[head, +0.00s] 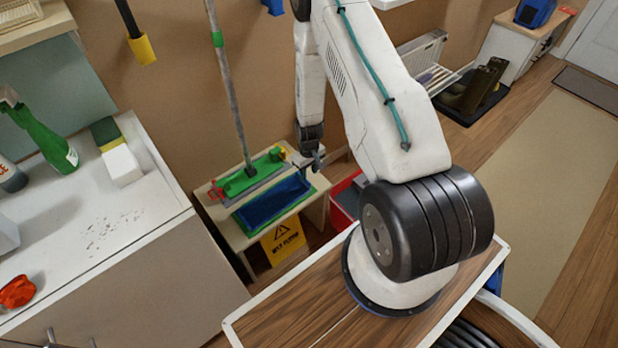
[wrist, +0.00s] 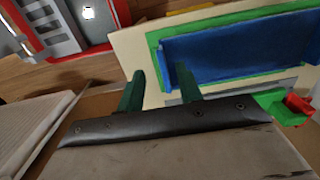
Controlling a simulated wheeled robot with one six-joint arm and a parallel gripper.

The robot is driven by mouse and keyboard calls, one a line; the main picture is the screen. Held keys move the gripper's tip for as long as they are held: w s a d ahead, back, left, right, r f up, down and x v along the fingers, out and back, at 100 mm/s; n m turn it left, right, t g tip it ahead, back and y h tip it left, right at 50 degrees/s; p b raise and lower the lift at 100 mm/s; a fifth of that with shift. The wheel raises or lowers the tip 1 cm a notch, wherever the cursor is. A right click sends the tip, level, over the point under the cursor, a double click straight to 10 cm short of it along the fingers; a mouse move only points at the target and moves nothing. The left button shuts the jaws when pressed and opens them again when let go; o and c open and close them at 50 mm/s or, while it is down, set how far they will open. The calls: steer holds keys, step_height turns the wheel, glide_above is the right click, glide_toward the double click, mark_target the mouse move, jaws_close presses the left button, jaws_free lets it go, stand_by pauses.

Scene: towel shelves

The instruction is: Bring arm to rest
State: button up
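My white arm rises from its base and bends over, with the forearm hanging down beside the wall. My gripper (head: 314,160) is at the lower end, small in the head view, just right of a low table. In the wrist view my gripper (wrist: 160,88) shows two dark green fingers standing apart with nothing between them. It is open and empty. The fingers point towards the low table's edge; I cannot tell the exact distance.
The low table (head: 239,236) bears a blue tray (head: 272,199) and a green mop head (head: 246,177). A yellow wet-floor sign (head: 284,241) is in front. A red crate (head: 343,205) stands right of it. A white counter (head: 60,240) is at left. The right-hand floor is open.

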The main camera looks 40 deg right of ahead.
steer(key=shift+r, duration=1.05)
steer(key=s+a+m+g+y, duration=0.1)
steer(key=s+a+g, duration=0.1)
steer(key=s, duration=0.3)
steer(key=s+a+r+g, duration=0.1)
steer(key=s+a+r, duration=0.2)
steer(key=r, duration=0.9)
steer(key=s+a+r+m, duration=0.1)
steer(key=s+a+r, duration=0.1)
steer(key=r, duration=1)
steer(key=s+a+r+g, duration=0.1)
steer(key=s+a+r, duration=0.2)
steer(key=r, duration=0.9)
steer(key=s+a+r+t, duration=0.2)
steer(key=s+a+r, duration=0.1)
steer(key=s+r, duration=0.4)
steer(key=s+a+r+n+t+h, duration=0.1)
steer(key=s+a+r+t, duration=0.2)
steer(key=s+r, duration=0.4)
steer(key=shift+a+r+n+t, duration=0.3)
steer(key=shift+a+r, duration=0.1)
steer(key=shift+r, duration=1.85)
